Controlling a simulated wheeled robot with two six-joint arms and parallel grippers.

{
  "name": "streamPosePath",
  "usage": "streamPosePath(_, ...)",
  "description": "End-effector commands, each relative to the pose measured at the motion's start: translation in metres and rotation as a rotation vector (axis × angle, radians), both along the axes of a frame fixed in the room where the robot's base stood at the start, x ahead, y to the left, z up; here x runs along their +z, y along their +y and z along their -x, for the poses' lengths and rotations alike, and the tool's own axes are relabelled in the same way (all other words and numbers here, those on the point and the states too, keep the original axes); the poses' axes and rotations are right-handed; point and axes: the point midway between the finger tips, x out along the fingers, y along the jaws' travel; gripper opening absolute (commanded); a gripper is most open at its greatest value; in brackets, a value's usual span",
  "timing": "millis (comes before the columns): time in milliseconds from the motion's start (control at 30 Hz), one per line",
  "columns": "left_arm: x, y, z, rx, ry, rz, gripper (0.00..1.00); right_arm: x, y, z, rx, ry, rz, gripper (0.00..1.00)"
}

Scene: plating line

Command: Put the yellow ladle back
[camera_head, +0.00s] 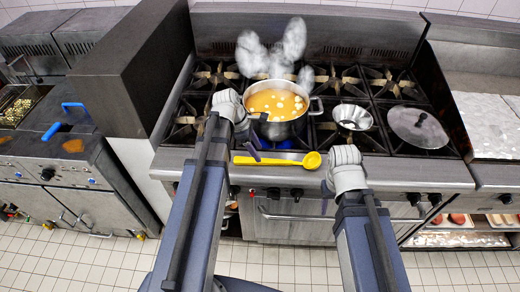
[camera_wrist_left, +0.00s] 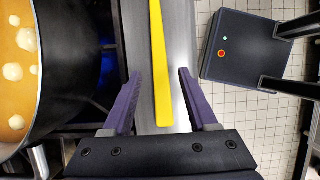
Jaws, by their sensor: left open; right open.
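The yellow ladle (camera_head: 275,161) lies along the steel front ledge of the stove, its bowl towards the right. My left gripper (camera_head: 251,150) is open over the left part of its handle. In the left wrist view the yellow handle (camera_wrist_left: 160,45) runs between the two spread purple fingers (camera_wrist_left: 158,76), with a gap on both sides. My right gripper (camera_head: 326,190) is open and empty in front of the stove, right of the ladle's bowl; it is partly hidden by its own wrist.
A steaming pot (camera_head: 284,128) of orange soup with white pieces stands just behind the ledge, close to my left gripper. A metal bowl (camera_head: 352,118) and a round lid (camera_head: 418,127) sit on the burners to the right. A fryer (camera_head: 60,140) is at left.

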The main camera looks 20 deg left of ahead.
Motion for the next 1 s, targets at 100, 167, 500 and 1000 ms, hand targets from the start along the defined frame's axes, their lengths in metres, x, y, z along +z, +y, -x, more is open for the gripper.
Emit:
streamPosePath(100, 0.027, 0.007, 0.002, 0.0, 0.0, 0.0, 0.59, 0.027, 0.0, 0.0, 0.0, 0.0, 0.0, 0.5)
streamPosePath(167, 0.037, 0.011, 0.003, 0.001, 0.0, 0.0, 0.59, 0.037, 0.0, 0.0, 0.001, 0.0, 0.0, 0.5)
streamPosePath(500, 0.072, 0.027, 0.008, 0.0, -0.001, 0.0, 0.59, 0.072, 0.0, 0.0, 0.002, 0.0, 0.0, 0.5)
streamPosePath(1000, 0.06, -0.073, 0.054, -0.85, -0.122, -0.198, 0.59, 0.072, 0.0, 0.0, 0.002, 0.0, 0.0, 0.5)
